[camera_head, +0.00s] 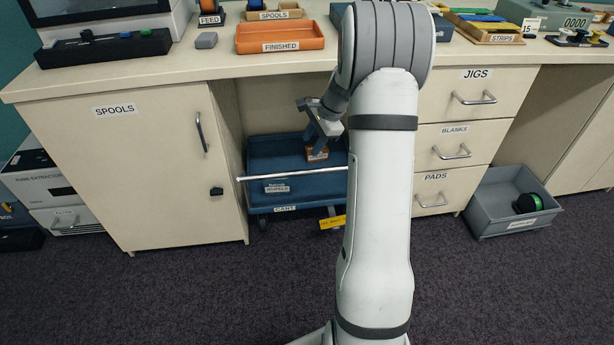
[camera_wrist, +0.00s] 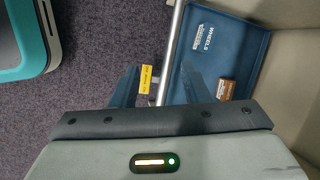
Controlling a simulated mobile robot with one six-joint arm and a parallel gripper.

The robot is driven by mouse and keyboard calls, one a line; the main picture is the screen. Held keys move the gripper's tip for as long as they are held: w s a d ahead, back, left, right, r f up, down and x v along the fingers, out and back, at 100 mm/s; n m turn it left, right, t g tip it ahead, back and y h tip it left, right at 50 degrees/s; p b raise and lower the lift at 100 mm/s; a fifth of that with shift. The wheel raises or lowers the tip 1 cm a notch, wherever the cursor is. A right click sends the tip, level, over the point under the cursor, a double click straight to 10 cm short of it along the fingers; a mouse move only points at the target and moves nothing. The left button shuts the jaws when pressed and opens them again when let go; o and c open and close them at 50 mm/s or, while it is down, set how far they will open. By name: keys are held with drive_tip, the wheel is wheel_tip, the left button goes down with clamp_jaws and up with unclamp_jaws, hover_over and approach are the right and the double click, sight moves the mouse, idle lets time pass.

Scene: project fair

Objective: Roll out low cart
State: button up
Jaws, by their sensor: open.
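The low cart (camera_head: 259,192) is a blue tray on casters, in the knee space under the bench, with a CART label on its front. A pale bar handle (camera_head: 290,174) runs across its front. My gripper (camera_head: 318,136) hangs over the cart, partly hidden by my arm. In the wrist view my gripper (camera_wrist: 162,84) is open, with the bar handle (camera_wrist: 174,45) passing between its two fingers as seen from above. Whether the fingers are level with the bar, I cannot tell. A yellow tag (camera_wrist: 147,80) shows beside the bar, near the left finger.
The cart holds a small brown box (camera_head: 317,153) and a label. The SPOOLS cabinet (camera_head: 150,170) stands left of it, the drawers (camera_head: 440,150) right. A grey bin (camera_head: 500,205) sits on the floor at right. The carpet (camera_head: 215,295) in front is clear apart from my arm.

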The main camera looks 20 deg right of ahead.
sight(311, 170)
drive_tip(key=w+d+f+m+b, duration=0.1)
drive_tip(key=f, duration=0.4)
drive_tip(key=w+f+m+b, duration=0.1)
drive_tip(key=w+f+b, duration=0.1)
drive_tip(key=f, duration=0.3)
drive_tip(key=w+d+f+m+b, duration=0.1)
drive_tip(key=w+f+b, duration=0.1)
drive_tip(key=f, duration=0.3)
drive_tip(key=shift+d+f, duration=0.3)
drive_tip(key=shift+f, duration=0.1)
drive_tip(key=shift+c, duration=0.4)
drive_tip(key=shift+t, duration=0.3)
clamp_jaws()
drive_tip(key=shift+a+r, duration=0.1)
drive_tip(key=shift+a, duration=0.05)
drive_tip(key=shift+s, duration=0.1)
